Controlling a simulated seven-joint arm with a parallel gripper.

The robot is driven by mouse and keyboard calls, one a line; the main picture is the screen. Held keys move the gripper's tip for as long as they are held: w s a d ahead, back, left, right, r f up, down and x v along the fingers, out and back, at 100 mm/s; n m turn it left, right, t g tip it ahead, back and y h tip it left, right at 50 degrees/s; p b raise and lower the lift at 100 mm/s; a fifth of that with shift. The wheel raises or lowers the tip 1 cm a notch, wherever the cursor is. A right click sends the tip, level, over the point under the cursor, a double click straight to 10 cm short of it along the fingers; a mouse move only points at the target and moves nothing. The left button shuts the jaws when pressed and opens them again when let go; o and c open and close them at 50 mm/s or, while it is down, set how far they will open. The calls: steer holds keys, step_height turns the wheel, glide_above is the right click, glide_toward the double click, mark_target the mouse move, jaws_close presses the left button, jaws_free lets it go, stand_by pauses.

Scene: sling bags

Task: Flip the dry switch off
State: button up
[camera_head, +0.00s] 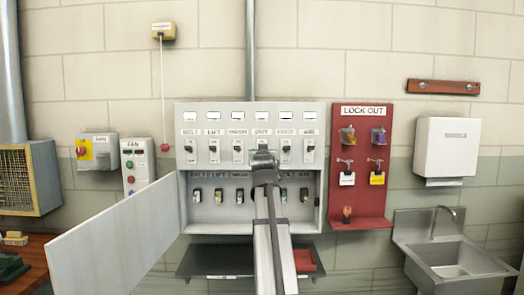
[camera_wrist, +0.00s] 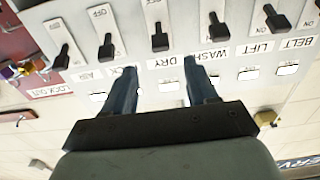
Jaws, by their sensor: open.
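The dry switch (camera_wrist: 159,38) has a dark lever on a white plate. In the wrist view, which is upside down, its lever leans toward the DRY label (camera_wrist: 157,60), like its neighbours. In the head view the DRY label (camera_head: 262,132) shows, but my arm hides much of the switch below. My gripper (camera_head: 263,158) is in front of the panel's upper row. In the wrist view its two dark fingers (camera_wrist: 160,68) are spread and empty, with the dry lever between and slightly beyond the tips. I see no contact.
The wash switch (camera_wrist: 217,28) and other switches stand close on both sides. Below the row is an open compartment (camera_head: 210,215) with small switches, its door (camera_head: 115,240) swung out left. A red lock-out board (camera_head: 361,205) is right of the panel.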

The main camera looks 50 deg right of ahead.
steer(key=x, duration=1.1)
steer(key=shift+w+d, duration=0.2)
steer(key=shift+c, duration=0.2)
